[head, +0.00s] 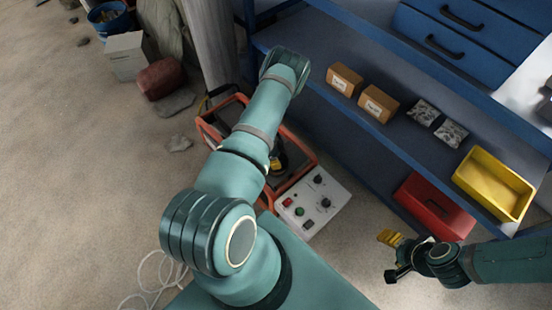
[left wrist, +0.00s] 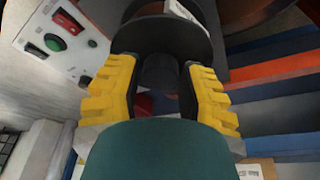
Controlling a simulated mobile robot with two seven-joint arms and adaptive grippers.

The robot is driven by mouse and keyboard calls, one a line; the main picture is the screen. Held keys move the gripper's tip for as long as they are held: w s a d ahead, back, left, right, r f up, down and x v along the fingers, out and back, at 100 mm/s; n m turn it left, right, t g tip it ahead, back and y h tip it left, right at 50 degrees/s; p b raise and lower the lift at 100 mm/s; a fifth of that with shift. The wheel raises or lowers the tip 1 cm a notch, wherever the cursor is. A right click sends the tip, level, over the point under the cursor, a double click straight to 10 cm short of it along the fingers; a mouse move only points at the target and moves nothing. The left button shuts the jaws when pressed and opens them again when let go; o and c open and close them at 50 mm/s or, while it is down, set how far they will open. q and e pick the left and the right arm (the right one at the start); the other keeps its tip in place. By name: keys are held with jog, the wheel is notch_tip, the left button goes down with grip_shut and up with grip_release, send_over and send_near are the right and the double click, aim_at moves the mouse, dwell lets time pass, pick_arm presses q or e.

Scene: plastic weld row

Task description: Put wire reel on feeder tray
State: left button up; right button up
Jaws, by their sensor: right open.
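A black reel with a round flange (left wrist: 160,38) and a dark hub (left wrist: 160,72) shows close up in the left wrist view. My left gripper (left wrist: 161,75) has its yellow fingers on either side of the hub; I cannot tell whether they touch it. In the head view, my left arm covers most of this gripper; only a bit of black and yellow shows beside the forearm, over an orange-framed machine (head: 306,160). I cannot make out which surface is the feeder tray. My right gripper (head: 389,257) is open and empty at lower right, in front of the shelf.
A control panel (head: 314,203) with buttons adjoins the orange frame. A blue shelf (head: 345,120) holds cardboard boxes (head: 376,103), silvery bags (head: 451,133) and a yellow bin (head: 494,184). A red bin (head: 433,206) sits lower. A white cable lies on the floor; the floor at left is mostly clear.

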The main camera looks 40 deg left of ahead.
pick_arm(q)
jog(key=shift+o, duration=0.2)
jog(key=shift+r, duration=0.1)
jog(key=shift+r, duration=0.15)
jog(key=p+v, duration=0.3)
jog(key=v, duration=0.9)
jog(key=w+d+r+n+t, duration=0.1)
jog(key=d+r+n, duration=0.2)
jog(key=d, duration=0.6)
jog(key=w+d+r+n, duration=0.1)
jog(key=d+r+n, duration=0.2)
jog(key=d, duration=0.5)
jog(key=s+d+r+n+g, duration=0.1)
jog(key=s+d+r+n, duration=0.1)
jog(key=d, duration=0.5)
jog(key=s+d+r+n+h, duration=0.1)
jog(key=s+d+r+n, duration=0.1)
jog(key=s+d+r, duration=0.3)
jog(key=s+d, duration=0.1)
jog(key=d, duration=0.1)
jog(key=shift+d+r+g+h, duration=0.3)
jog(key=shift+d+r+g, duration=0.05)
jog(key=shift+g, duration=0.05)
jog(key=shift+s, duration=0.1)
